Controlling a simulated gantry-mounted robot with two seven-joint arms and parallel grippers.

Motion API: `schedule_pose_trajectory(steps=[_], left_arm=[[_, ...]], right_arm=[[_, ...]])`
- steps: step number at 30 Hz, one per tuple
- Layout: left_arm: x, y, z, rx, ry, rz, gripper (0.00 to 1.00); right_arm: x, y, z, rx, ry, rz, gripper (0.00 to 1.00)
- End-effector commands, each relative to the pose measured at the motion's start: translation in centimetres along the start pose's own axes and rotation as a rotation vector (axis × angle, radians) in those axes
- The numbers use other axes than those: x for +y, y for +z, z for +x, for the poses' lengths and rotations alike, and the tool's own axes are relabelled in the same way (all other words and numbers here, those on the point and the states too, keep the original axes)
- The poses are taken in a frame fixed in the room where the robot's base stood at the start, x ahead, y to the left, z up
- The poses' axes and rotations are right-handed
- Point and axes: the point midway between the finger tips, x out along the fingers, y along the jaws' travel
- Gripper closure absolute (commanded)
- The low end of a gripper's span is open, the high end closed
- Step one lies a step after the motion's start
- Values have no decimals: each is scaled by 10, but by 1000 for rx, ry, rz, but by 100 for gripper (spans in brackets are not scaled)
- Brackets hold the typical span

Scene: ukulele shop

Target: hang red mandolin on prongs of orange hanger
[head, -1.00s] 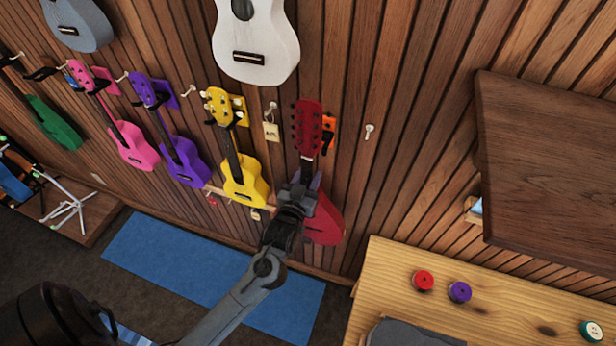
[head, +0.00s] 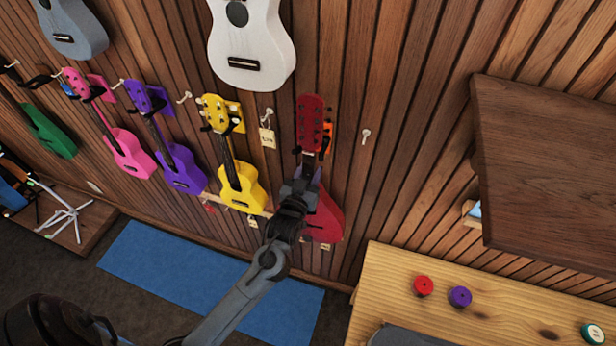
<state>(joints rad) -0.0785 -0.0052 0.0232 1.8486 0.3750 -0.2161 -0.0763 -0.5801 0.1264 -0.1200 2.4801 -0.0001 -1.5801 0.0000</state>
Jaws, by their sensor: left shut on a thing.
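The red mandolin (head: 325,218) is upright against the wood-slat wall, its headstock (head: 311,122) at the top. The orange hanger (head: 327,136) shows only as a sliver at the right of the headstock; its prongs are hidden behind the mandolin, so I cannot tell whether the neck sits between them. My left gripper (head: 305,178) is shut on the mandolin around the neck, just above the body. The gripper and wrist cover part of the neck and body. My right gripper is not in view.
A yellow ukulele (head: 238,186) hangs close at the left, with purple (head: 180,166) and pink ones (head: 127,150) beyond. A white ukulele (head: 252,50) hangs above. A bare peg (head: 365,136) is at the right. A wooden workbench (head: 395,275) and dark shelf (head: 560,170) stand at the right.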

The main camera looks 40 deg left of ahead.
Motion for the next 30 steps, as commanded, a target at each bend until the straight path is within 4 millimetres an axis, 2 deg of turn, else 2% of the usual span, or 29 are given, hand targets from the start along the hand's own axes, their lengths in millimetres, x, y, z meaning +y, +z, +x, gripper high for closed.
schedule_pose_trajectory(steps=[13, 30], left_arm=[[0, -4, 18, 8, 0, -1, 100], [0, -4, 19, 8, 0, -2, 100]], right_arm=[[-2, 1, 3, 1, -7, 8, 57], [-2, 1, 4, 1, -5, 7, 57]])
